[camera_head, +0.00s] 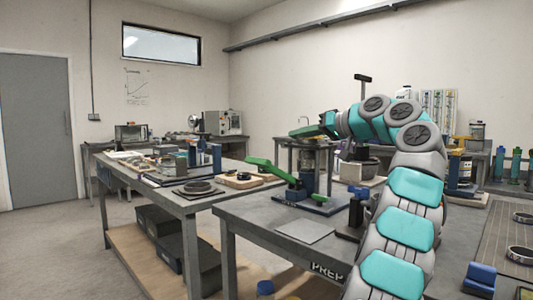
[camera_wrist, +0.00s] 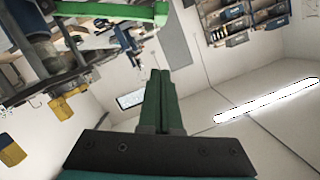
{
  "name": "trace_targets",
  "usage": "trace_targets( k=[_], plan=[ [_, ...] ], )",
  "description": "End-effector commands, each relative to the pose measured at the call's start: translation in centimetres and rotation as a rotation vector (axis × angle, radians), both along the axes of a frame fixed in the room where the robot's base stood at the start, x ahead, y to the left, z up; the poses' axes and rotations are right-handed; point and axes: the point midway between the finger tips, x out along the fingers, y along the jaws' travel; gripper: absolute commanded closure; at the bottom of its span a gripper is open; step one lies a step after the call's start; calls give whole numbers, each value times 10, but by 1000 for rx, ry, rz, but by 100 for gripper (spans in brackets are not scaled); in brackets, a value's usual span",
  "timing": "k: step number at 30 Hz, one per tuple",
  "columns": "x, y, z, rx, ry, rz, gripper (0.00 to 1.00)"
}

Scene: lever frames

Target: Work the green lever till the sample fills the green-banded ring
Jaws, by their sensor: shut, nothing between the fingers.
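The green lever (camera_head: 270,170) slopes down from left to right on a blue stand (camera_head: 306,181) at the near table's far side. A green bar (camera_wrist: 112,9) at the top of the wrist view looks like the same lever. My gripper (camera_head: 298,131) is above and to the right of the lever's raised end, apart from it. In the wrist view my gripper (camera_wrist: 160,75) has its green fingers together and nothing between them. Dark rings lie on the tables, one on the left table (camera_head: 198,187); I cannot make out a green band or the sample.
The near grey table (camera_head: 262,217) holds a flat grey plate (camera_head: 305,230) in front of the lever. A blue block (camera_head: 480,277) and another ring (camera_head: 519,255) are at the right. The left table bears several devices. A floor gap separates the two tables.

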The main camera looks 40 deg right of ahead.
Motion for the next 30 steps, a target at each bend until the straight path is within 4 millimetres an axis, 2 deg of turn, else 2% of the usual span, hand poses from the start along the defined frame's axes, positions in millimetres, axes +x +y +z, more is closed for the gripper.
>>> trace_targets(
  k=[4, 8, 18, 24, 30],
  plan=[
    [3, 1, -1, 1, 1, 1, 100],
    [15, 3, -4, 1, 2, 2, 100],
    [72, 14, -18, 2, 5, 1, 100],
    [99, 19, -22, 0, 2, 0, 100],
    [97, 23, -22, -5, -3, 0, 100]
  ],
)
